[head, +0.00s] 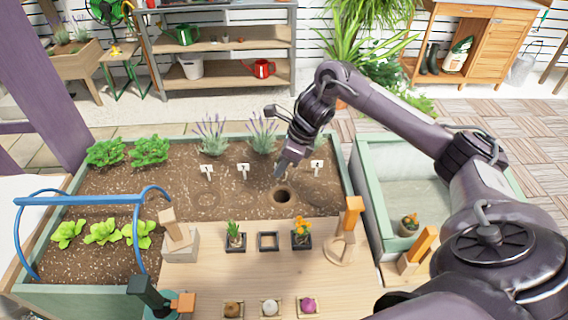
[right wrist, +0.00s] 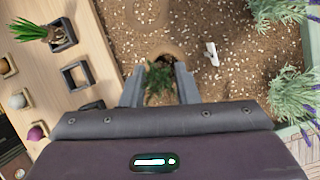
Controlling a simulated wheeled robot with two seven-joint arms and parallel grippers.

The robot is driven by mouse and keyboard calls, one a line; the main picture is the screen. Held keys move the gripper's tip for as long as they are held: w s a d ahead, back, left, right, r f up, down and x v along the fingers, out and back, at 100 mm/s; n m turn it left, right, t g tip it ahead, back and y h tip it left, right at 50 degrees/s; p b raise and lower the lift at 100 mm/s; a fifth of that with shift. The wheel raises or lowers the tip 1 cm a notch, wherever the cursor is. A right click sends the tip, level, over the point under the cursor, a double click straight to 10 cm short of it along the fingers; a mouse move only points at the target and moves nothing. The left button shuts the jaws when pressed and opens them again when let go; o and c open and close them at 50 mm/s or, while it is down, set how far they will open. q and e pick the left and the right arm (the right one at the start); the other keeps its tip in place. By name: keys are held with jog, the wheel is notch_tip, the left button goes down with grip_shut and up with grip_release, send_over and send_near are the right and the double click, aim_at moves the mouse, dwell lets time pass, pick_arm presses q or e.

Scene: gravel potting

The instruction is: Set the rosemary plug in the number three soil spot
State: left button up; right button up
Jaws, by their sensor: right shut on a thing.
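My left gripper is not in view.
On the wooden board, an empty square holder (head: 268,241) sits between a small green plant (head: 235,233) and an orange-flowered plant (head: 301,230). Lavender (head: 262,134) grows behind the hole. A fainter soil ring (head: 207,199) lies left. A pale green trough (head: 385,195) stands right.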

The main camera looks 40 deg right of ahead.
aim_at(284, 181)
jog(key=shift+d+f+n, duration=0.15)
jog(key=shift+d+n, duration=0.15)
notch_tip(284, 181, down, 7)
jog(key=b, duration=0.5)
jog(key=shift+r, duration=0.2)
jog(key=shift+f, duration=0.25)
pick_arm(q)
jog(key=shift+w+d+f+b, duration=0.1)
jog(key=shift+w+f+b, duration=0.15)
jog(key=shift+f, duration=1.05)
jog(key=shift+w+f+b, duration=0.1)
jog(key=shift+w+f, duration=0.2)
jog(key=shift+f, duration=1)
pick_arm(e)
jog(key=shift+w+a+f, duration=0.1)
jog(key=shift+a+f, duration=0.05)
jog(key=shift+a, duration=0.05)
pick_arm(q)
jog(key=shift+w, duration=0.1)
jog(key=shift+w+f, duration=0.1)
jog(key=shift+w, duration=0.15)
pick_arm(e)
jog(key=shift+f, duration=0.1)
pick_arm(q)
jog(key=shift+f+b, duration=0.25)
jog(key=shift+b, duration=0.15)
pick_arm(e)
jog(key=shift+f, duration=0.35)
